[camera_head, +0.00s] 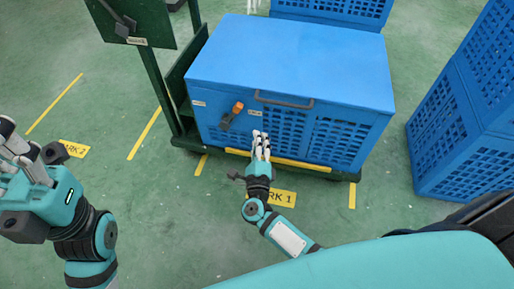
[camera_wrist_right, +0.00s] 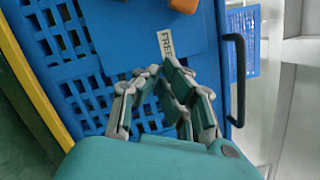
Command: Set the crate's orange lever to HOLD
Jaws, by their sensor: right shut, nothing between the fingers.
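The blue crate (camera_head: 290,60) stands on a dark green cart. Its orange lever (camera_head: 237,107) is on the front face, left of the black handle; its dark arm runs from lower left up to the orange knob, leaning right. A small plate (camera_head: 199,103) sits left of the lever, too small to read. The right plate (camera_head: 255,113) reads FREE in the right wrist view (camera_wrist_right: 165,43), where the knob (camera_wrist_right: 184,5) is cut by the top edge. My right gripper (camera_head: 261,140) is shut and empty, below the FREE plate, apart from the lever. My left gripper (camera_head: 32,142) looks open and empty.
The black handle (camera_head: 284,100) juts from the crate front, right of the lever. The cart's green post (camera_head: 158,85) and panel stand at its left. Stacked blue crates (camera_head: 460,120) stand at the right. Yellow floor marks (camera_head: 283,197) lie in front; the floor between my arms is clear.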

